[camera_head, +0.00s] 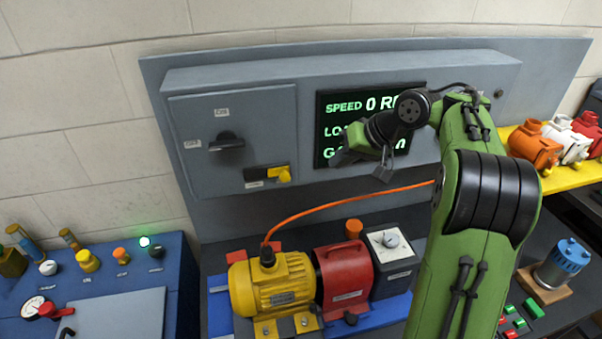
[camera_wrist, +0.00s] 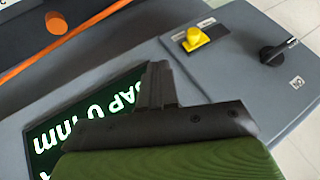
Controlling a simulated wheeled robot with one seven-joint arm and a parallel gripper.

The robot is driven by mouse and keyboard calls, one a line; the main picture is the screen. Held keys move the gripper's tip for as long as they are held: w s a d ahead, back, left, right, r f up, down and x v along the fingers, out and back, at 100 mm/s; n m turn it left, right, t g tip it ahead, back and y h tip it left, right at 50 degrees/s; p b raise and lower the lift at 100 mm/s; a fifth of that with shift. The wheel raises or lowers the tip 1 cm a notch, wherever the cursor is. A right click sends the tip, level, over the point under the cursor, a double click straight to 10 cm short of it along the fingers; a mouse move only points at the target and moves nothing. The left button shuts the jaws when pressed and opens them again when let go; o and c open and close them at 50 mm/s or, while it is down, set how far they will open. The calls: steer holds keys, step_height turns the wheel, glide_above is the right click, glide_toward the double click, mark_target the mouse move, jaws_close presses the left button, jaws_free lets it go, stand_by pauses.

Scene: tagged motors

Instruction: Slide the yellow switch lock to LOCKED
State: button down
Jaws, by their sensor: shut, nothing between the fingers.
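The yellow switch lock (camera_head: 284,174) sits at the right end of a dark slot plate (camera_head: 258,173) on the grey cabinet door, below the black rotary switch (camera_head: 228,142). In the wrist view the yellow lock (camera_wrist: 196,38) shows at the top, with the black switch (camera_wrist: 274,53) to its right. My gripper (camera_head: 343,158) is in front of the display, right of the lock and apart from it. In the wrist view my gripper's fingers (camera_wrist: 157,68) are together with nothing between them. The lettering on the lock's label is too small to read.
The display (camera_head: 332,110) reads SPEED 0 and is partly covered by my arm. Below stand a yellow motor (camera_head: 272,285) with an orange cable (camera_head: 330,203), a red unit (camera_head: 343,275) and a dial box (camera_head: 392,262). The space before the cabinet door looks clear.

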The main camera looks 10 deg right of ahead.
mark_target(280, 175)
steer(key=w+a+f+b, duration=0.1)
steer(key=w+a+f, duration=0.3)
steer(key=a+f, duration=0.2)
steer(key=shift+w+a, duration=0.2)
steer(key=shift+a, duration=0.65)
steer(key=a, duration=0.6)
steer(key=shift+b, duration=0.4)
